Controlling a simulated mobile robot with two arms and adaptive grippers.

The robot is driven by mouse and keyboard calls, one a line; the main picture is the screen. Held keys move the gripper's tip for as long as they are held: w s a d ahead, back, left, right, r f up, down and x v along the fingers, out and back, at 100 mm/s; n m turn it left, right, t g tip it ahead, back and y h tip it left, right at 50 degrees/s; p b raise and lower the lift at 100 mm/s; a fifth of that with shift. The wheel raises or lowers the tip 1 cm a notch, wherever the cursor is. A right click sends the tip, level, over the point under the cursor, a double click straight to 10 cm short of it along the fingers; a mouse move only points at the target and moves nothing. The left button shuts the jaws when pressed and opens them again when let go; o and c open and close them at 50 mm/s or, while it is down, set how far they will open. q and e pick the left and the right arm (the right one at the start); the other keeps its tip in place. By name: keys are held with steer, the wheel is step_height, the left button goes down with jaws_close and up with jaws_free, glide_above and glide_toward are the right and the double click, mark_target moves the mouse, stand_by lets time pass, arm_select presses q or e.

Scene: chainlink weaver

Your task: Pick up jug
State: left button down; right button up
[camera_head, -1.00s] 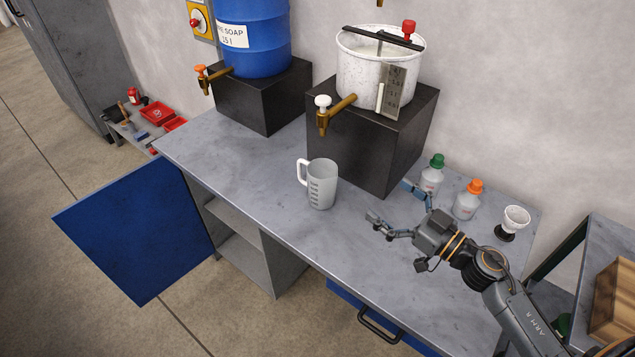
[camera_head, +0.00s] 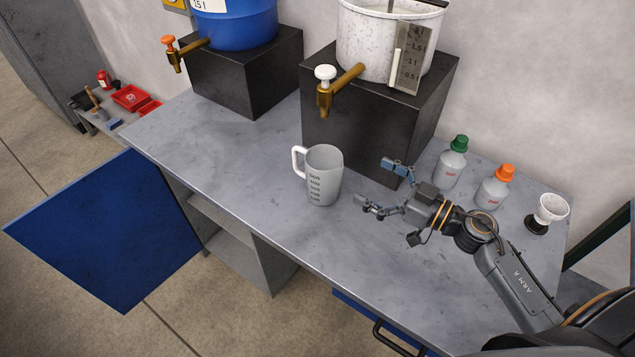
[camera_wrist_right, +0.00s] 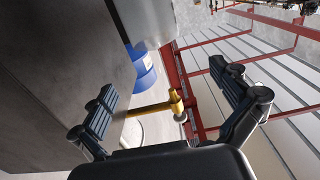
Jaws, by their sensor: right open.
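The jug (camera_head: 325,180) is a grey-white measuring jug with dark scale marks. It stands upright on the grey workbench (camera_head: 235,185), with its handle to the left. My right gripper (camera_head: 376,183) is open and empty, just right of the jug in the head view. Its fingers point toward the jug, with a small gap and no visible contact. In the right wrist view the two fingers of the gripper (camera_wrist_right: 164,80) are spread apart with nothing held between them. I cannot clearly make out the jug there. My left gripper is not in view.
A black block (camera_head: 375,115) carrying a white speckled tank (camera_head: 370,40) with a brass tap (camera_head: 335,90) stands behind the jug. A blue barrel (camera_head: 235,25) stands further left. Two bottles (camera_head: 450,165) (camera_head: 493,190) and a small white cup (camera_head: 552,209) stand right. The bench left of the jug is clear.

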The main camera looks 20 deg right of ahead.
mark_target(340, 167)
steer(key=x, duration=0.2)
steer(key=f+x, duration=0.1)
steer(key=x, duration=0.5)
steer(key=shift+d+f+p, duration=0.15)
steer(key=shift+f+p, duration=0.05)
steer(key=shift+p, duration=0.15)
steer(key=shift+x, duration=0.85)
steer(key=x, duration=0.3)
steer(key=shift+w+f+p, duration=0.2)
steer(key=shift+w+p, duration=0.1)
steer(key=shift+w, duration=0.1)
steer(key=shift+w+a+f, duration=0.1)
steer(key=shift+w+a, duration=0.3)
steer(key=shift+a, duration=0.05)
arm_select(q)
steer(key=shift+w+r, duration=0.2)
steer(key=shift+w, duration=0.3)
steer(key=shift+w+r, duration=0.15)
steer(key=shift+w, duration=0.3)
arm_select(e)
steer(key=shift+s+d, duration=0.1)
steer(key=c, duration=0.3)
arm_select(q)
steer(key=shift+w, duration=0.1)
arm_select(e)
steer(key=c, duration=1.5)
